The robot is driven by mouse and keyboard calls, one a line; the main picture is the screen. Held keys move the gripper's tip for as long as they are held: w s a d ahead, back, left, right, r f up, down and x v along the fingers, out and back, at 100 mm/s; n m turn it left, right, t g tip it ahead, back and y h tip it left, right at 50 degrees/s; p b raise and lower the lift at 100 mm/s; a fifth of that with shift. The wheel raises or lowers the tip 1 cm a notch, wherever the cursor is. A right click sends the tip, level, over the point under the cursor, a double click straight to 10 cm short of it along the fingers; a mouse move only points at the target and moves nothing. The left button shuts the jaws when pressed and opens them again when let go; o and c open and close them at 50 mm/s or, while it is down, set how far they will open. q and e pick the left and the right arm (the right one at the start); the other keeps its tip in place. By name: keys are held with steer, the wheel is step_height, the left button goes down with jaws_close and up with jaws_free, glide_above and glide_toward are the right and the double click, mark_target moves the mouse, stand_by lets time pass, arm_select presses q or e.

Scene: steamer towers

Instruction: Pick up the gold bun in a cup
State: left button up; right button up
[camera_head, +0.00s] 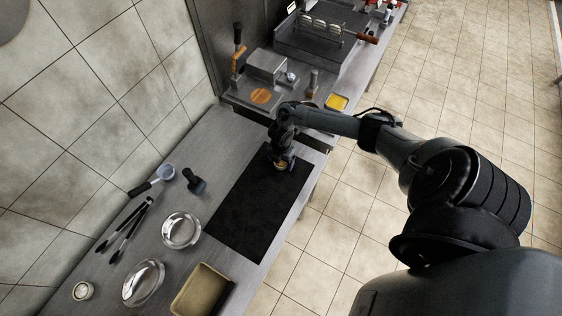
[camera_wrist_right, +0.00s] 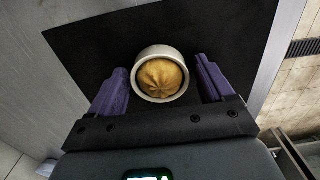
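The gold bun (camera_wrist_right: 160,78) sits in a round white cup (camera_wrist_right: 138,88) on the black mat (camera_wrist_right: 82,47), as the right wrist view shows. My right gripper (camera_wrist_right: 161,64) is open, with one purple finger on each side of the cup. A narrow gap shows between each finger and the cup. In the head view my right gripper (camera_head: 282,160) is low over the far part of the mat (camera_head: 245,215) and hides most of the bun and cup. My left gripper is not in view.
Two shiny metal bowls (camera_head: 181,231), tongs (camera_head: 125,231), a strainer (camera_head: 152,182), a small dark tool (camera_head: 194,180) and a tan tray (camera_head: 201,291) stand on the left part of the counter. A small pale cup (camera_head: 83,291) is at lower left. Cooking equipment (camera_head: 267,66) stands beyond the mat.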

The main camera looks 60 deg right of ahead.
steer(key=c, duration=1.1)
steer(key=shift+r, duration=0.75)
step_height(320, 180, up, 3)
steer(key=shift+f, duration=0.15)
steer(key=s+d+r, duration=0.1)
steer(key=s+r, duration=0.2)
steer(key=s, duration=0.2)
steer(key=s+d+r+p, duration=0.1)
steer(key=s+d+r, duration=0.1)
steer(key=s, duration=0.4)
steer(key=shift+d+r, duration=0.3)
steer(key=shift+r, duration=0.6)
